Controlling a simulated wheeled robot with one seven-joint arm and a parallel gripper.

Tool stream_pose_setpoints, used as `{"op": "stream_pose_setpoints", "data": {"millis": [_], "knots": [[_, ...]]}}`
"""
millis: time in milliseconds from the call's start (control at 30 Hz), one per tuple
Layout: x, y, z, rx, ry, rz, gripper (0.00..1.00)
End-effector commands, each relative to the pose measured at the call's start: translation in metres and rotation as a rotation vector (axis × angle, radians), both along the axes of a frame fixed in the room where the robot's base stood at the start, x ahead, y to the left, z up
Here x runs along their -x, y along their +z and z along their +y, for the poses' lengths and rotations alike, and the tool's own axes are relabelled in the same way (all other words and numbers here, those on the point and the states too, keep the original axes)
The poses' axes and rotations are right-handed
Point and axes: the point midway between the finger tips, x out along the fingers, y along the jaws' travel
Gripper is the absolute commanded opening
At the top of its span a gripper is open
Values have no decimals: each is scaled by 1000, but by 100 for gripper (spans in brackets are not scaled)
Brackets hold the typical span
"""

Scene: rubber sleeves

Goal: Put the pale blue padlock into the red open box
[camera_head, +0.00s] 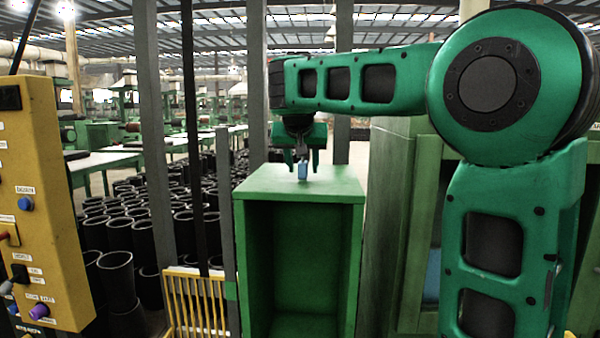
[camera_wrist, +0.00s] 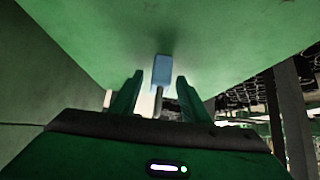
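The pale blue padlock (camera_head: 302,170) stands on top of the green open-fronted cabinet (camera_head: 260,186), near the middle of its top. In the wrist view the padlock (camera_wrist: 161,70) shows a blue body and a grey shackle that points toward my gripper. My gripper (camera_head: 302,158) points down right over the padlock, with its fingers spread on either side. In the wrist view the fingertips (camera_wrist: 160,77) stand apart, with gaps on both sides of the padlock. The gripper is open and holds nothing. No red open box shows in either view.
A yellow control panel (camera_head: 45,200) stands at the left. Black rubber sleeves (camera_head: 117,282) stand stacked behind it, with a yellow rack (camera_head: 195,300) in front. Grey posts (camera_head: 153,120) rise near the cabinet. A larger green cabinet (camera_head: 392,210) stands to the right, partly behind my arm.

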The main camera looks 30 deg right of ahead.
Motion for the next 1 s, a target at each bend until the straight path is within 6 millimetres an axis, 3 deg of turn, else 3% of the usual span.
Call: {"op": "stream_pose_setpoints", "data": {"millis": [33, 167, 200, 667, 867, 1000], "knots": [[0, 0, 0, 0, 0, 0, 33], [0, 0, 0, 0, 0, 0, 2], [0, 0, 0, 0, 0, 0, 0], [-1, 10, 1, 1, 2, -3, 0], [-1, 39, 1, -1, 1, -4, 0], [7, 56, 27, -1, 8, -3, 0]]}}
